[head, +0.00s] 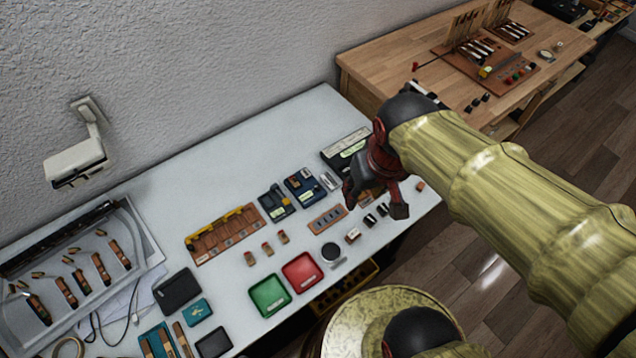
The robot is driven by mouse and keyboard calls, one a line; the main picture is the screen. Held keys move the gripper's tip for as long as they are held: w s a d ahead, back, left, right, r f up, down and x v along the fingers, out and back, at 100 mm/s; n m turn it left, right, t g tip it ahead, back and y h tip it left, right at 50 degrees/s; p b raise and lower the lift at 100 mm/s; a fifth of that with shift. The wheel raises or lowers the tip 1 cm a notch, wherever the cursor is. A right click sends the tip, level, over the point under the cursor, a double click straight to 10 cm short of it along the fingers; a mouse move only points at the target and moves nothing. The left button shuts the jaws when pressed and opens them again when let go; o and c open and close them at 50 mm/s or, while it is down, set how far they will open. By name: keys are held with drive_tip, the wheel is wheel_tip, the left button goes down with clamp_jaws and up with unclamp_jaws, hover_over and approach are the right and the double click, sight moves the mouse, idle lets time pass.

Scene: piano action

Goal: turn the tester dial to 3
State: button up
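My gripper (375,203) points down over the right end of the white table. Its dark fingers are spread apart with nothing held between them. A dark box with a pale label (346,150) stands just behind and left of it, partly hidden by my wrist. Two small dark blue-black units with yellow parts, a left one (276,203) and a right one (305,187), stand to the left of my gripper. I cannot tell which of these is the tester. No dial face or number is readable at this size.
Small blocks lie near my gripper. A wooden bench (385,70) stands behind right.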

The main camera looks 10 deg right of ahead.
drive_tip(key=w+a+f+n+g, duration=0.2)
drive_tip(key=w+f+n+g, duration=0.1)
drive_tip(key=w+f, duration=0.55)
drive_tip(key=n+p, duration=0.1)
drive_tip(key=n, duration=1.2)
hover_over(318, 186)
wheel_tip(318, 186, down, 16)
drive_tip(key=shift+s+r, duration=0.1)
drive_tip(key=shift+r, duration=0.15)
drive_tip(key=shift+n, duration=0.7)
drive_tip(key=shift+f, duration=0.45)
wheel_tip(318, 186, down, 7)
drive_tip(key=shift+r+b, duration=0.1)
drive_tip(key=shift+b, duration=0.6)
drive_tip(key=shift+c, duration=0.4)
